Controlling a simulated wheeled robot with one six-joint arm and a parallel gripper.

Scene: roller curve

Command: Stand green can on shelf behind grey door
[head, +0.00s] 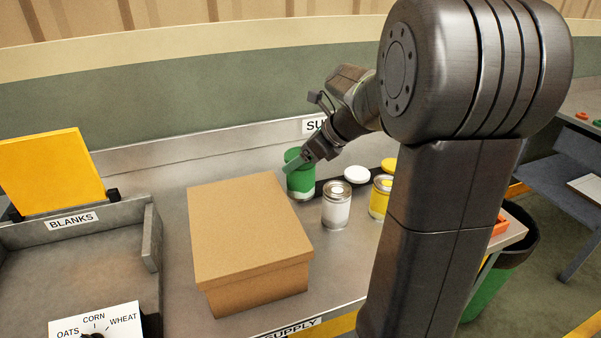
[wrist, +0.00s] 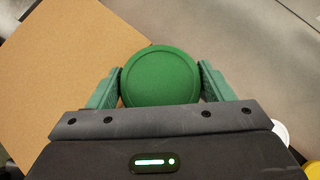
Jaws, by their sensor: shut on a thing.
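The green can (head: 300,181) stands upright behind the right part of the cardboard box on the metal counter in the head view. My gripper (head: 297,163) reaches it from the right, near its top. In the wrist view, my gripper (wrist: 160,84) has one finger on each side of the can's round green lid (wrist: 160,76), shut on it. I cannot tell whether the can's base touches the counter. No grey door or shelf can be made out for sure in these views.
The cardboard box (head: 250,235) stands close in front of the can. A white can (head: 336,206) and a yellow can (head: 380,197) stand to its right. A grey tray labelled BLANKS (head: 80,255) and a yellow panel (head: 52,170) are at the left. A wall rises behind.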

